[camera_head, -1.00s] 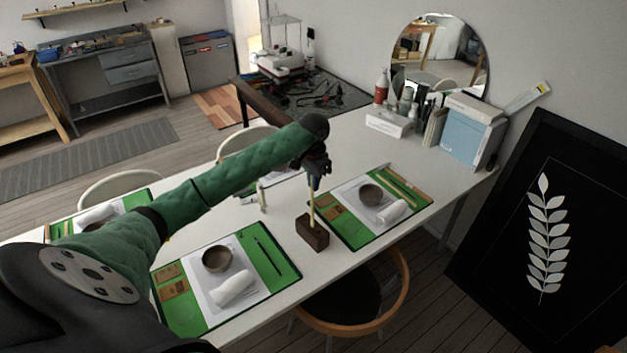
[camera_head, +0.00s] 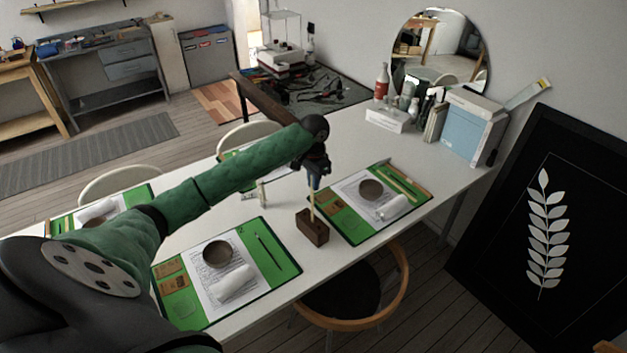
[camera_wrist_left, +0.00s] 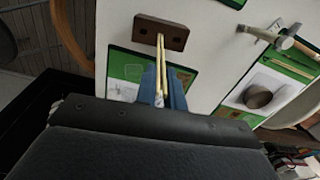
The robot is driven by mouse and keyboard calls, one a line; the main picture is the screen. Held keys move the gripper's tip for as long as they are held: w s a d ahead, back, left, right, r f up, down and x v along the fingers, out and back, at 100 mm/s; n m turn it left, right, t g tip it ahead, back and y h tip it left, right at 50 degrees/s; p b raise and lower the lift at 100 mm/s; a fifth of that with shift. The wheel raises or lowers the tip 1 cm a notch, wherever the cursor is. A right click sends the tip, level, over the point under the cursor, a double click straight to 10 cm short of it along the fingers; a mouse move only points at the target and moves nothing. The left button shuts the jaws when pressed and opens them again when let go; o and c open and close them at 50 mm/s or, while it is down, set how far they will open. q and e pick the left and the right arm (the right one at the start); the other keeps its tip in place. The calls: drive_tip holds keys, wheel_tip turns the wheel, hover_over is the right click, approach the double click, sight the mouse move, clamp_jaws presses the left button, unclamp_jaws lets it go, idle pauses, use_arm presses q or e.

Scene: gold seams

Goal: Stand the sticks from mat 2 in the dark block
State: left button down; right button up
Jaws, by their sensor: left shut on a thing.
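My left gripper (camera_head: 316,182) is shut on pale sticks (camera_wrist_left: 162,68) and holds them upright over the dark block (camera_head: 313,234). In the wrist view they look like a close pair. Their lower ends meet the block (camera_wrist_left: 160,31); I cannot tell how deep they sit. The front-left green mat (camera_head: 181,309) holds a bowl, a white roll and dark sticks (camera_head: 268,248). The right green mat (camera_head: 354,237) has a bowl, a roll and pale sticks (camera_head: 402,184). My right gripper is not in view.
The block stands between the two near mats. A small pale stand (camera_head: 262,192) is left of my gripper. A white box (camera_head: 388,122) and bottles stand at the back. A chair (camera_head: 360,322) is at the front edge.

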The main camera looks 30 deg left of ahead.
use_arm(q)
wheel_tip(320, 180, down, 3)
drive_tip(key=shift+r, duration=0.2)
drive_tip(key=shift+f, duration=0.15)
drive_tip(key=c, duration=1.9)
unclamp_jaws()
drive_tip(key=shift+c, duration=0.2)
drive_tip(key=o, duration=0.5)
drive_tip(key=shift+o, duration=0.2)
wheel_tip(320, 180, up, 9)
drive_tip(key=p, duration=0.6)
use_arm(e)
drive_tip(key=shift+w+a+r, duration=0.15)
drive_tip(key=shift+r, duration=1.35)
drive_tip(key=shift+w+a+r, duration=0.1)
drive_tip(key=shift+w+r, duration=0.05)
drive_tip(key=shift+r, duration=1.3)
